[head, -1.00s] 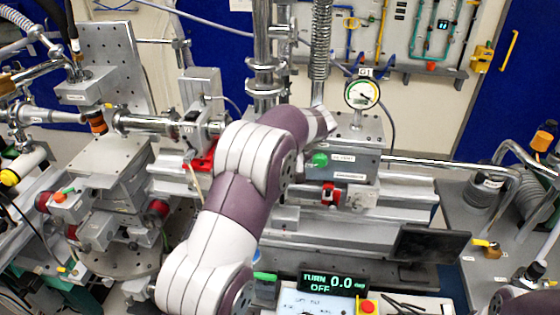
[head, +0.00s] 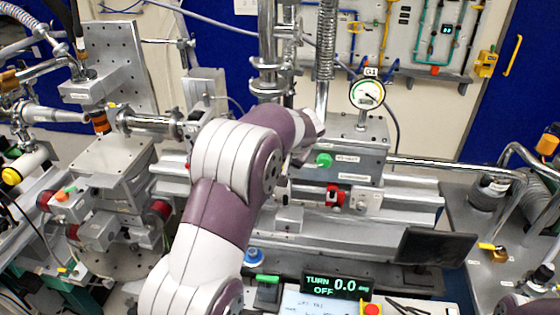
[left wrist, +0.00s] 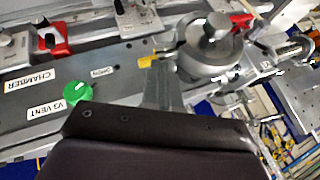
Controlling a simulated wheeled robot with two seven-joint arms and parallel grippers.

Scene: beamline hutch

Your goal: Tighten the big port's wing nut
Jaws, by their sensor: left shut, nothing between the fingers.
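In the left wrist view a round silver port (left wrist: 203,58) with a knob-topped fitting stands at the end of the grey chamber box. A small yellow piece (left wrist: 148,60) sticks out on its left side; it may be the wing nut, but its shape is too small to tell. My left gripper (left wrist: 163,72) is shut and empty, its grey fingertips beside the yellow piece and the port; contact cannot be told. In the head view my left arm hides this port and the fingertips. My right gripper is not in view.
A green V3 vent knob (left wrist: 77,93) sits on the chamber box, close to my gripper; it also shows in the head view (head: 324,160). A round gauge (head: 367,93) stands above the box. A display (head: 336,285) reads TURN 0.0, OFF. A dark monitor (head: 432,246) stands at right.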

